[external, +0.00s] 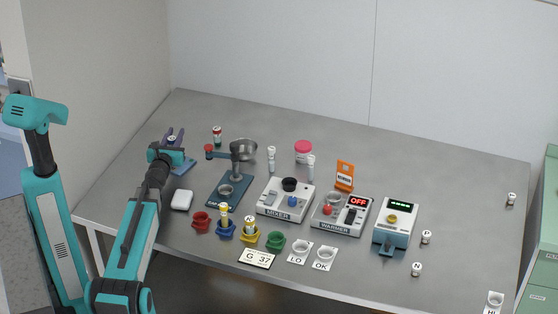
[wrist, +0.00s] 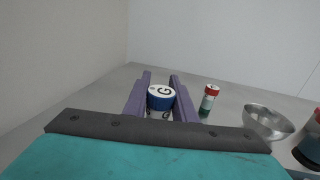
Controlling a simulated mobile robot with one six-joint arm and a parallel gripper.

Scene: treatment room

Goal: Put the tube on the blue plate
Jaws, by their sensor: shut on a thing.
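My gripper (external: 173,141) is over the far left part of the table, and its purple fingers also show in the wrist view (wrist: 160,92). The tube's lower part is mostly hidden.
A red-capped vial (external: 217,135) stands to the right of my gripper, with a metal bowl (external: 243,149) beyond it. Coloured cups, a mixer (external: 286,203) and a warmer (external: 342,217) fill the middle. The back left of the table is clear.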

